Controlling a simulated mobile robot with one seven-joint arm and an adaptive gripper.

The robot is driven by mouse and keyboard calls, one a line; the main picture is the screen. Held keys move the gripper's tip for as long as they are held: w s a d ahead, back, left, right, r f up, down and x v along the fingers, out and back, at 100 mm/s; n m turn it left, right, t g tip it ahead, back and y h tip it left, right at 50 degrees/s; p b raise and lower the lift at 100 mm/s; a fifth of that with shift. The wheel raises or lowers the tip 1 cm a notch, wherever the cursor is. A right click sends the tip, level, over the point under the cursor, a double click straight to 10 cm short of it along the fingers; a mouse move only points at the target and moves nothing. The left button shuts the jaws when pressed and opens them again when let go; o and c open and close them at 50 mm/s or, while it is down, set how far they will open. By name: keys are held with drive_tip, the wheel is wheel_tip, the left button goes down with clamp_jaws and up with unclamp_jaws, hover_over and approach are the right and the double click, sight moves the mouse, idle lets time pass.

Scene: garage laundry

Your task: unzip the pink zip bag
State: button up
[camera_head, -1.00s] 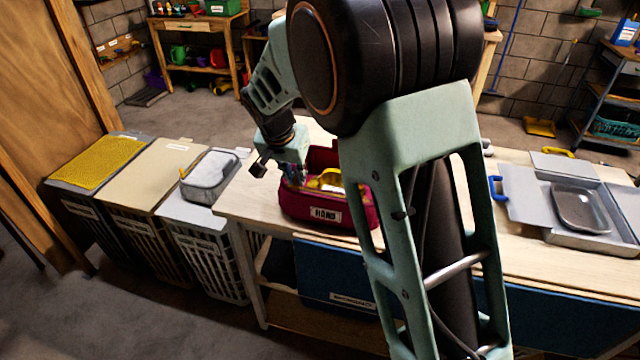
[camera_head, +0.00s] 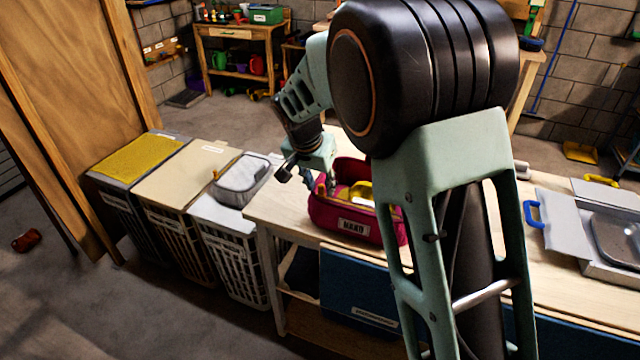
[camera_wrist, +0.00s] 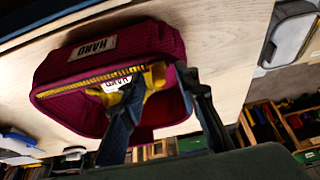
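The pink zip bag (camera_head: 355,220) stands upright on the wooden table, with a white "HAND" label on its side. Its top is open, with a yellow-toothed zip along the rim and something yellow inside. It also shows in the wrist view (camera_wrist: 60,78), where a second white label is visible inside. My gripper (camera_head: 325,188) is at the bag's left end. In the wrist view my gripper (camera_wrist: 158,80) has its fingers apart, one over the bag's opening and one by its end wall. I cannot tell whether either touches. My arm hides the bag's right end; the zip pull is not clear.
The wooden table (camera_head: 285,212) has bare top left of the bag. An open grey case (camera_head: 560,225) with a blue handle lies on the right. A wooden panel (camera_head: 75,90) stands at far left.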

drive_tip(key=v, duration=1.2)
